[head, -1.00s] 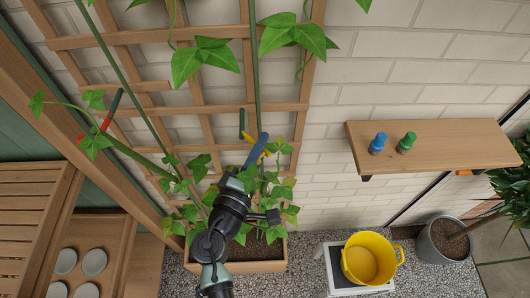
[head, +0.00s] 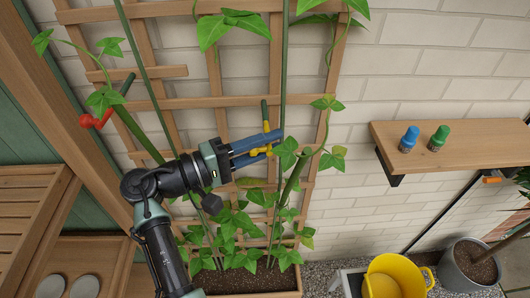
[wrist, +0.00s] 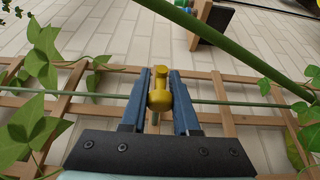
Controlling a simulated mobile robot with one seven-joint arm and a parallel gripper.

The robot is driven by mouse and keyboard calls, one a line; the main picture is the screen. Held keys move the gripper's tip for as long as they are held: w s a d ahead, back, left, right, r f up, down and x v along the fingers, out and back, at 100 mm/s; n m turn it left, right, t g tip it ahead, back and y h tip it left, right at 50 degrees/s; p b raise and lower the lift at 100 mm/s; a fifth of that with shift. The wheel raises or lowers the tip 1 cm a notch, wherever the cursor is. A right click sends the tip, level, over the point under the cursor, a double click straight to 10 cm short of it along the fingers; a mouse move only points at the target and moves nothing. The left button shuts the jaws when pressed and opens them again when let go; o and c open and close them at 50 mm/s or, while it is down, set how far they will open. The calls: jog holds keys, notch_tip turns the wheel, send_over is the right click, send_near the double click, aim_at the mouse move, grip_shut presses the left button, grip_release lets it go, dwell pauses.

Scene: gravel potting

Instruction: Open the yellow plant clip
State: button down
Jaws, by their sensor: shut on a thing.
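The yellow plant clip (head: 256,152) is between the blue fingers of my gripper (head: 262,143), in front of the trellis near the thin green stake. In the wrist view the clip (wrist: 160,92) sits between the fingertips of my gripper (wrist: 160,88), which is shut on it. A thick green stem (head: 293,182) leans right of the gripper. In the wrist view this stem (wrist: 215,38) crosses the upper right, apart from the visible part of the clip. The fingers hide part of the clip, so I cannot tell whether its jaws are open.
The wooden trellis (head: 213,103) stands against the brick wall. A red clip (head: 90,121) is at the left near another stem. A shelf (head: 470,136) at the right carries a blue and a green bottle-like item. A yellow bucket (head: 385,268) stands below it.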

jog(key=shift+a+m+g+h+b, duration=0.3)
jog(key=shift+m+g+b, duration=0.1)
jog(key=shift+g+b, duration=0.1)
jog(key=c, duration=0.7)
grip_release()
jog(key=b+v, duration=0.3)
jog(key=v, duration=1)
jog(key=shift+w+b, duration=0.1)
jog(key=shift+b, duration=0.2)
